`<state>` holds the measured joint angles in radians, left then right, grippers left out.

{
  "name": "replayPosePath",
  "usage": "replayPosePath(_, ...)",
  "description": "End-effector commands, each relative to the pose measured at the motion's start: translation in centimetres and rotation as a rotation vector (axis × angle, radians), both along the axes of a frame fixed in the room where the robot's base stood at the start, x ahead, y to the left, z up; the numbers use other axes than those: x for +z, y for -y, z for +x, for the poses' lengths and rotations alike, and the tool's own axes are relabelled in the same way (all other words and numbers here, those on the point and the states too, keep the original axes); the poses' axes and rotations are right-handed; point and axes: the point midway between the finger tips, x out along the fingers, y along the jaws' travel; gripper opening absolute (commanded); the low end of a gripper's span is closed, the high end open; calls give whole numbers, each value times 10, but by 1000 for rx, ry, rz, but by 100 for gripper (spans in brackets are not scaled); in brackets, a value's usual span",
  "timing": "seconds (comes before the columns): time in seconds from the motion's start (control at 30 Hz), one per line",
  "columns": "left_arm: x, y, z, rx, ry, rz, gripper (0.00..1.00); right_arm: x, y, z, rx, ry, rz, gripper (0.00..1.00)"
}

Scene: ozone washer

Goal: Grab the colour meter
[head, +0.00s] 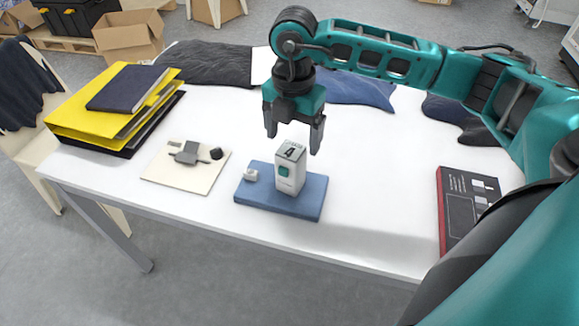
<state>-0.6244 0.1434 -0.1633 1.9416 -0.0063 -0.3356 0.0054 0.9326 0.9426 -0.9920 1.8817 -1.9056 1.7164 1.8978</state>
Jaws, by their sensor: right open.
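The likely colour meter (290,178), a white upright block with a teal square on its front and a dark mark on its grey top, stands on a blue pad (305,207) near the table's front edge. A small pale piece (251,175) sits on the same pad, left of the block. My right gripper (294,141) points down, open and empty, with its fingertips on either side of the block's top in the picture. I cannot tell how far above or behind the block the fingertips are. My left gripper is not in view.
A cream board (160,172) with small dark parts lies to the left on the white table (365,180). Yellow and black folders (85,125) are stacked at far left. Dark cloths (212,62) lie along the back. A dark red-edged box (470,200) lies right.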

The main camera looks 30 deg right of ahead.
Motion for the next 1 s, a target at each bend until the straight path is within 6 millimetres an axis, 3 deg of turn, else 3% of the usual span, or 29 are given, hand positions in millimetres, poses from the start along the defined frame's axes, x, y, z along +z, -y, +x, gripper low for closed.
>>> replayPosePath(0.13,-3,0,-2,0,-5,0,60,-28,-1,-1,1,-3,2,85)
replayPosePath(0.37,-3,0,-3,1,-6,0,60,-45,-2,0,5,-1,4,85)
replayPosePath(0.63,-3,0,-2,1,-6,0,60,-84,-4,0,4,-2,4,85)
replayPosePath(1.0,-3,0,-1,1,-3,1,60,-94,-4,1,5,1,5,83)
